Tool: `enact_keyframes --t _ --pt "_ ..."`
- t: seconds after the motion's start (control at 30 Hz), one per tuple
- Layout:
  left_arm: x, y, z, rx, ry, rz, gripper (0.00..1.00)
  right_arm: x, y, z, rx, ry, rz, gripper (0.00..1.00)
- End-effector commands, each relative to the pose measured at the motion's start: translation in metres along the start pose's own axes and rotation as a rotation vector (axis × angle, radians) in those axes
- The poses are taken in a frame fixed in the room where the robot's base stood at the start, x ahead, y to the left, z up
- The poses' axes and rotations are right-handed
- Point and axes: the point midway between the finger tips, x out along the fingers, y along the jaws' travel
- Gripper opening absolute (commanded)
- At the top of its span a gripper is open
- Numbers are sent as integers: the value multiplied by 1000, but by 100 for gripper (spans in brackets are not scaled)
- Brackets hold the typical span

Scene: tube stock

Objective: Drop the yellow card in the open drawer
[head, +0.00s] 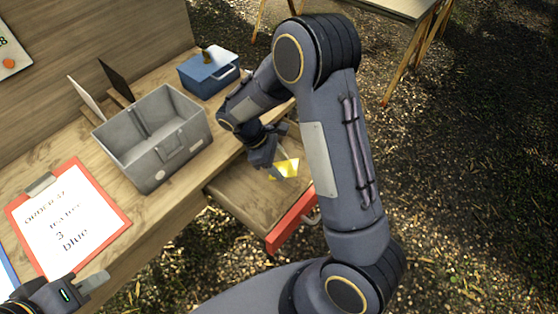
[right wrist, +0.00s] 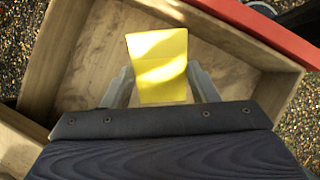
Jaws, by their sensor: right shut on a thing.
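The yellow card (head: 285,169) is held by my right gripper (head: 273,166) over the open drawer. In the right wrist view the yellow card (right wrist: 158,66) stands between the two fingers of my right gripper (right wrist: 160,88), which is shut on it. The open drawer (head: 290,222) has a red front and a wooden inside that looks empty. It also shows in the right wrist view (right wrist: 82,65), below and around the card. I cannot tell the exact height of the card above the drawer floor. My left gripper (head: 92,283) is at the bottom left, only partly in view.
On the wooden table stand a grey metal bin (head: 143,170), a blue box (head: 204,78) with a handle, and upright black and white panels (head: 116,80). A red clipboard (head: 114,214) with an order sheet lies at the front left. Another table (head: 400,8) stands behind.

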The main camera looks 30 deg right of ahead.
Motion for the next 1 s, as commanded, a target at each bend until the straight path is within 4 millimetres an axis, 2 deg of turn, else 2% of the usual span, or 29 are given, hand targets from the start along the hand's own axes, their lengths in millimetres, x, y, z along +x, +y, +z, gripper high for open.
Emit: enact_keyframes --t 0.03,0.13,0.47,0.5,0.67,1.0 --pt "7 -3 3 0 0 0 30 8 0 -4 0 -1 0 32" --pt "10 -5 5 0 0 0 30 13 0 -7 0 -1 0 32" --pt "10 -5 5 0 0 0 30 14 0 -8 1 0 0 32" --pt "10 -5 5 0 0 0 30 14 0 -8 1 0 0 56" --pt "10 -5 5 0 0 0 30 14 0 -8 1 0 0 77" --pt "11 -5 5 0 0 0 30 10 0 -8 1 2 1 79"
